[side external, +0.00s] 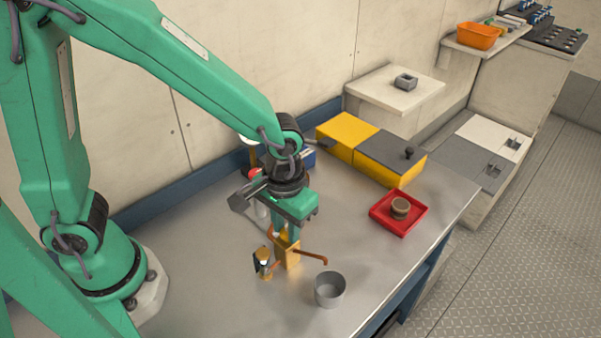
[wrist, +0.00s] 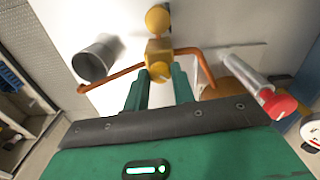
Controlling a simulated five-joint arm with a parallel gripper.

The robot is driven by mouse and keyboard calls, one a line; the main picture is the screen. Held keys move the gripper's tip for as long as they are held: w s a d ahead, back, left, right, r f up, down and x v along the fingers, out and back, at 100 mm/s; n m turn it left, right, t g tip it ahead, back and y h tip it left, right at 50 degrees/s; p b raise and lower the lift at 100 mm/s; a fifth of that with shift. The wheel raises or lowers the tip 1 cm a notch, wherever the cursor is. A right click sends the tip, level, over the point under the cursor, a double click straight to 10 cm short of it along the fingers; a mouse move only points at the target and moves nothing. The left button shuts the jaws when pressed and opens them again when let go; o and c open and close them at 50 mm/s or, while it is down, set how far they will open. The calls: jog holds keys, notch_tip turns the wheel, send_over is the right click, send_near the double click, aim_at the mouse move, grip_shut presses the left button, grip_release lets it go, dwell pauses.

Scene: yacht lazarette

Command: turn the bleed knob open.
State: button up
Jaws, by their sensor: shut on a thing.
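The bleed knob (wrist: 160,71) is a small round brass-yellow knob with a pale mark on its face, on a brass valve block (wrist: 157,49). The block (side external: 288,256) stands on the bench in the side view, with copper pipes (wrist: 112,80) running out from it. My gripper (wrist: 158,82) has one green finger on each side of the knob and is shut on it. In the side view my gripper (side external: 285,231) points down at the top of the block and mostly hides the knob.
A grey cup (side external: 330,290) stands close under the end of the right copper pipe. A red tray (side external: 386,221) with a round brown thing is farther right. A yellow and grey box (side external: 350,133) stands at the back. The bench's front right is clear.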

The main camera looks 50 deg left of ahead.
aim_at(286, 231)
jog(key=m, duration=0.3)
jog(key=shift+r+m, duration=0.1)
jog(key=shift+m, duration=2.1)
jog(key=o, duration=1)
jog(key=shift+r, duration=3.9)
